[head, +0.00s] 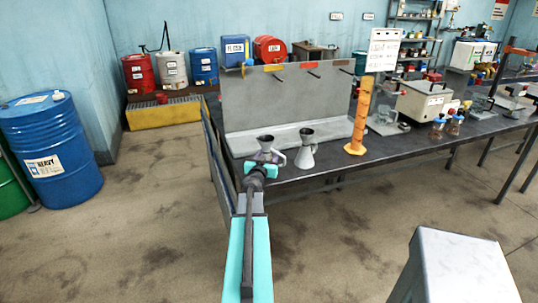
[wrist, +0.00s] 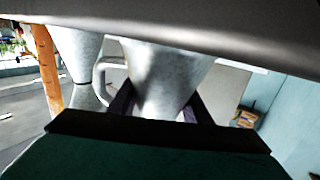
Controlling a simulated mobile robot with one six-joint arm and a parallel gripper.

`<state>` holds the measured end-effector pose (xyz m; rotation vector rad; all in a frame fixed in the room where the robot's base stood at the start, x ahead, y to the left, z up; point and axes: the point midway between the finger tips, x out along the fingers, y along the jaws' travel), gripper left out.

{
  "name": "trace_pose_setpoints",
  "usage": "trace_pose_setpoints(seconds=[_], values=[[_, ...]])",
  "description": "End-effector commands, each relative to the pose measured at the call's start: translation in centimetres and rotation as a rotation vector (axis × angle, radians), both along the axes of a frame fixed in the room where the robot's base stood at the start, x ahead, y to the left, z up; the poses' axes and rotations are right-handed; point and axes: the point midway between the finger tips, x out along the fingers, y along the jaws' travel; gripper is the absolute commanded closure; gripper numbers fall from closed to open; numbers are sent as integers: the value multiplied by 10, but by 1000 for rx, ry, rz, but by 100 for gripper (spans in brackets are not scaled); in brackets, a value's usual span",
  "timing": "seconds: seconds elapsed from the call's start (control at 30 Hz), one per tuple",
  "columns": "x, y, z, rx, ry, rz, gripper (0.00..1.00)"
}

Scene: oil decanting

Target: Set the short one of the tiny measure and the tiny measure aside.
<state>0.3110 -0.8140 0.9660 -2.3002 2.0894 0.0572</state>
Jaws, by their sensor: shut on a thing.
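Two small grey metal measures with funnel mouths and side handles are at the near left end of the dark workbench (head: 385,152). My gripper (head: 260,170) is shut on the left measure (head: 266,151). In the wrist view this held measure (wrist: 165,75) is upright between the dark fingers, with its handle on the left. Its base is hidden, so I cannot tell whether it touches the bench. The other measure (head: 306,150) stands upright just to the right and looks taller. It also shows in the wrist view (wrist: 77,45), close beside the held one's handle.
A white box (head: 425,102) and small bottles (head: 446,124) are farther right. Open floor lies left of the bench.

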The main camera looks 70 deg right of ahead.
Motion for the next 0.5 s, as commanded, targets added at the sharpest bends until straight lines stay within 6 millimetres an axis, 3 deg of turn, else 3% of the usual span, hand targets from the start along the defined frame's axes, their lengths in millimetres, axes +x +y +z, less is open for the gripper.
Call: trace_pose_setpoints(seconds=[0.23,0.27,0.3,0.37,0.5], values=[[0,0,-3,0,0,0,86],[0,0,-2,0,0,0,51],[0,0,-2,0,0,0,44],[0,0,-2,0,0,0,37],[0,0,-2,0,0,0,37]])
